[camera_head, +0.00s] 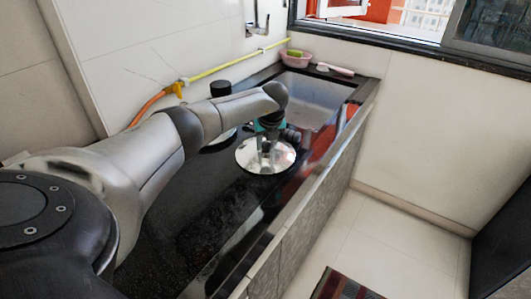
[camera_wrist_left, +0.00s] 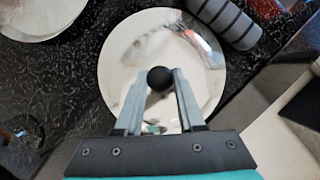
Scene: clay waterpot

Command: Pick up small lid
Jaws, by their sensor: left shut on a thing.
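The small lid is a round, shiny metal disc (camera_head: 257,163) on or just above the black counter, left of the sink's near end. It also shows in the left wrist view (camera_wrist_left: 125,55), with a black round knob (camera_wrist_left: 159,78) at its middle. My left gripper (camera_head: 266,147) points down over the lid. In the left wrist view its two fingers (camera_wrist_left: 160,84) are closed on either side of the knob. I cannot tell whether the lid touches the counter. My right gripper is not in view.
A second shiny round piece (camera_wrist_left: 38,14) lies to the left of the lid. A dark grey ridged cylinder (camera_wrist_left: 225,22) lies close to the lid's far right edge. The sink (camera_head: 312,98) is beyond, with a pink bowl (camera_head: 296,60) behind it. The counter's front edge is to the right.

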